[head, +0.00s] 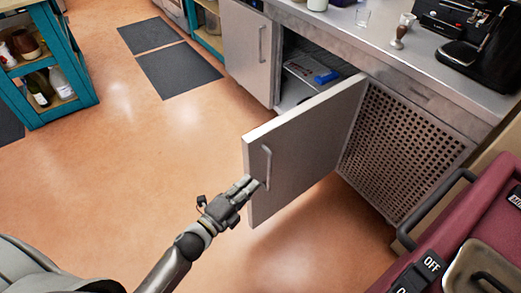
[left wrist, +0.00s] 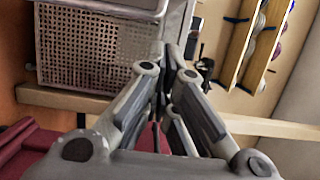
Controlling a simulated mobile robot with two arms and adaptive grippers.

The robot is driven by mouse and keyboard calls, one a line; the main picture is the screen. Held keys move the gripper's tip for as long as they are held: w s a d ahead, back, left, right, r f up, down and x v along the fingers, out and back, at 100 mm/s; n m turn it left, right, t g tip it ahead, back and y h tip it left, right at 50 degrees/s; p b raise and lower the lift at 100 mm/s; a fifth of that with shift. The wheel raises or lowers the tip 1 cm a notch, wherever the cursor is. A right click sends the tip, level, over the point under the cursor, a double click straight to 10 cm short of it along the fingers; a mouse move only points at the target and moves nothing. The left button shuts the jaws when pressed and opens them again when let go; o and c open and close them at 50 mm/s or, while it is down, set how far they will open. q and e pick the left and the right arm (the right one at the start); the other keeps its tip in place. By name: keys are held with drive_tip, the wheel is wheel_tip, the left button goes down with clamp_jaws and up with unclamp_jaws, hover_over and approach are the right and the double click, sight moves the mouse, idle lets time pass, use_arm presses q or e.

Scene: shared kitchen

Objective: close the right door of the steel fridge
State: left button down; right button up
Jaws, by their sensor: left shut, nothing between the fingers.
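The steel fridge stands under the counter in the head view. Its right door (head: 305,150) stands wide open, swung out over the floor, with a vertical bar handle (head: 267,167) near its free edge. The left door (head: 246,52) looks shut. Inside the open part are a wire shelf and a blue item (head: 327,77). My left gripper (head: 250,186) is shut and empty, at the outer face of the right door by the handle's lower end. I cannot tell if it touches. In the left wrist view its fingers (left wrist: 165,88) are together. My right gripper is not in view.
A perforated panel (head: 400,150) is right of the open door; it also shows in the left wrist view (left wrist: 90,50). A red machine (head: 455,240) fills the lower right. A teal cart (head: 45,65) stands at the far left. The floor (head: 140,180) left of the door is clear.

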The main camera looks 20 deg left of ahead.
sight(266, 149)
use_arm(q)
drive_tip(key=w, duration=0.7)
drive_tip(key=w+d+p, duration=0.1)
drive_tip(key=w, duration=0.2)
drive_tip(key=shift+w, duration=0.2)
drive_tip(key=shift+w+a, duration=0.15)
drive_tip(key=shift+a, duration=0.15)
drive_tip(key=shift+w+a, duration=0.1)
drive_tip(key=shift+a, duration=0.05)
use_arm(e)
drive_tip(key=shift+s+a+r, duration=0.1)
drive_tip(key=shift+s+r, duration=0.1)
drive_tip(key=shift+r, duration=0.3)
use_arm(q)
drive_tip(key=shift+a, duration=0.1)
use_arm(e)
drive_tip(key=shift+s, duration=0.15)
